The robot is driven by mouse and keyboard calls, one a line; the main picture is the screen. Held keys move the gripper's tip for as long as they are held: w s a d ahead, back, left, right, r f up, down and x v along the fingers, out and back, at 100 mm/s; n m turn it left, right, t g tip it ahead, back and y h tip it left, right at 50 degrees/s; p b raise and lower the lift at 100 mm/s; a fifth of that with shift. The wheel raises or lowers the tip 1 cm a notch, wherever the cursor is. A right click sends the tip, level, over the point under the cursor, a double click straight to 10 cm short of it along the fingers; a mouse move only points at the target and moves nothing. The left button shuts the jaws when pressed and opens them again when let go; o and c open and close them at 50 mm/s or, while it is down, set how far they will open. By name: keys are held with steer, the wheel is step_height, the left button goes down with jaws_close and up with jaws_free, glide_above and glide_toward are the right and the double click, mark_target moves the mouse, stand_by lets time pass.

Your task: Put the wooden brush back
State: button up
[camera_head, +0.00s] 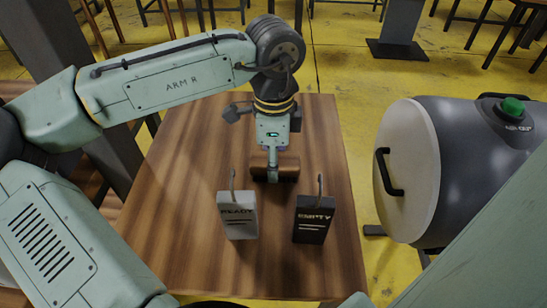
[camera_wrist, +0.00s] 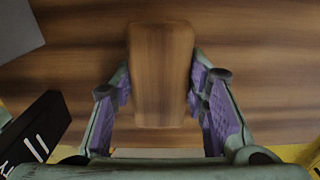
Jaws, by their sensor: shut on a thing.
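The wooden brush (camera_head: 287,166) is a brown block at the middle of the wooden table (camera_head: 188,180), behind the two small signs. My gripper (camera_head: 272,173) points down onto it from above. In the wrist view, the brush (camera_wrist: 162,65) is an upright wooden block shape between the two purple-padded fingers of my gripper (camera_wrist: 160,92), which are shut on its sides. Its bristles do not show. I cannot tell whether it rests on the table or is slightly raised.
A light grey sign reading READY (camera_head: 238,222) and a black sign reading EMPTY (camera_head: 314,222) stand in front of the brush. A large grey tank with a pale lid (camera_head: 410,165) is right of the table.

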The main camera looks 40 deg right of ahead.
steer(key=shift+f, duration=0.15)
steer(key=o, duration=1.1)
step_height(320, 180, up, 12)
steer(key=shift+r, duration=0.2)
steer(key=shift+d, duration=0.1)
